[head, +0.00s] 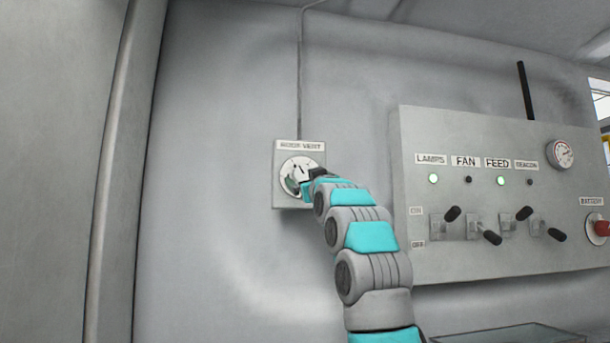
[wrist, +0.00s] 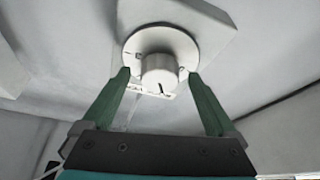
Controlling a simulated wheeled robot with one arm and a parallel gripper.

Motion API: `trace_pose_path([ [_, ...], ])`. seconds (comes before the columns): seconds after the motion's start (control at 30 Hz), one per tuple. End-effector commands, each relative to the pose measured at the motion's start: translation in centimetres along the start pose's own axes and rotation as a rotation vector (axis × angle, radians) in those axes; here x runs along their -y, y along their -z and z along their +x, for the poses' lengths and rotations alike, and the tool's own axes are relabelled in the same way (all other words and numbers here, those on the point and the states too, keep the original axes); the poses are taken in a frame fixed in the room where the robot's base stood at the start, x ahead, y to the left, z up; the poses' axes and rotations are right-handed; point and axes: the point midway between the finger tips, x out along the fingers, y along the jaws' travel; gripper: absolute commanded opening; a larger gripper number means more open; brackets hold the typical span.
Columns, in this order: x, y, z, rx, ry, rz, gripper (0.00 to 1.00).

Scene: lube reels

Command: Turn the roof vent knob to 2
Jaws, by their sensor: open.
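The roof vent knob (wrist: 160,70) is a white round knob with a dark pointer mark, on a round pale dial (wrist: 133,46). In the head view the dial (head: 290,167) sits on a grey plate (head: 284,200) labelled ROOF VENT; my gripper hides much of the knob there. My gripper (wrist: 158,78) is open, with one green finger on each side of the knob in the wrist view. Gaps show between the fingers and the knob. The dial numbers are too small to read. In the head view my gripper (head: 305,188) is at the dial's lower right.
A switch panel (head: 480,258) with LAMPS, FAN, FEED and BEACON levers, a gauge (head: 561,153) and a red BATTERY knob (head: 601,228) is to the right. A conduit (head: 299,80) runs up from the plate. The wall to the left is bare.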

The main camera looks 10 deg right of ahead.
Motion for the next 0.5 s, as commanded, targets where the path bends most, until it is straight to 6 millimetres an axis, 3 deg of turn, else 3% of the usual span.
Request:
trace_pose_path([
  [0.5, 0.01, 0.05, 1.06, -0.001, -0.001, 0.0, 0.93],
])
